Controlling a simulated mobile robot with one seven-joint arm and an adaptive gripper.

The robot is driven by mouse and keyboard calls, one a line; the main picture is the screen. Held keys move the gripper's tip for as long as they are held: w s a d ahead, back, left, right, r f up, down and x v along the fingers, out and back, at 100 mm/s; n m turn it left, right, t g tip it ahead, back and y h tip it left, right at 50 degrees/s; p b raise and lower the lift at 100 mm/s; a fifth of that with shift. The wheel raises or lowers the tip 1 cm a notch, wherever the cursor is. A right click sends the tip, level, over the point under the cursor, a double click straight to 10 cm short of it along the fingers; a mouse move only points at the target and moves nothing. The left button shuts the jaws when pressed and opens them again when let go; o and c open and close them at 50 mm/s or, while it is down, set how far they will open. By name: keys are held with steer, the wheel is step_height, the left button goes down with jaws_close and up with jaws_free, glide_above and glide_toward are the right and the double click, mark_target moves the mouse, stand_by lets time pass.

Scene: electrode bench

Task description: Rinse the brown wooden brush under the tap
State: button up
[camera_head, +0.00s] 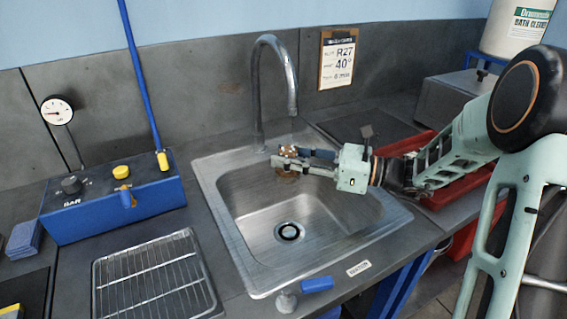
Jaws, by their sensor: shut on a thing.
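My gripper (289,161) reaches in from the right over the back part of the metal sink (262,265). It is shut on a small brown thing, the brown wooden brush (287,174), which is mostly hidden by the fingers. The brush is held above the basin, below and near the mouth of the curved tap (292,108). I cannot tell whether it is straight under the mouth. No water stream can be made out. A blue-handled lever (316,284) sits at the sink's front edge.
A blue box (110,205) with knobs and a blue pipe stands left of the sink. A wire rack (155,280) lies at the front left. A red tray (455,190) is to the right, behind my arm. A clipboard (337,60) hangs on the back wall.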

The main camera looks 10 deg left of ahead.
steer(key=s+a+p, duration=0.1)
steer(key=s+a, duration=0.2)
steer(key=s, duration=0.4)
steer(key=shift+s+a, duration=0.15)
steer(key=shift+s, duration=0.05)
stand_by(0.4)
steer(key=shift+r, duration=0.1)
stand_by(1.1)
steer(key=s+a+r+p, duration=0.2)
steer(key=s+r+p, duration=0.1)
steer(key=s+p, duration=0.1)
steer(key=shift+s+r, duration=0.25)
steer(key=shift+r, duration=0.15)
stand_by(0.7)
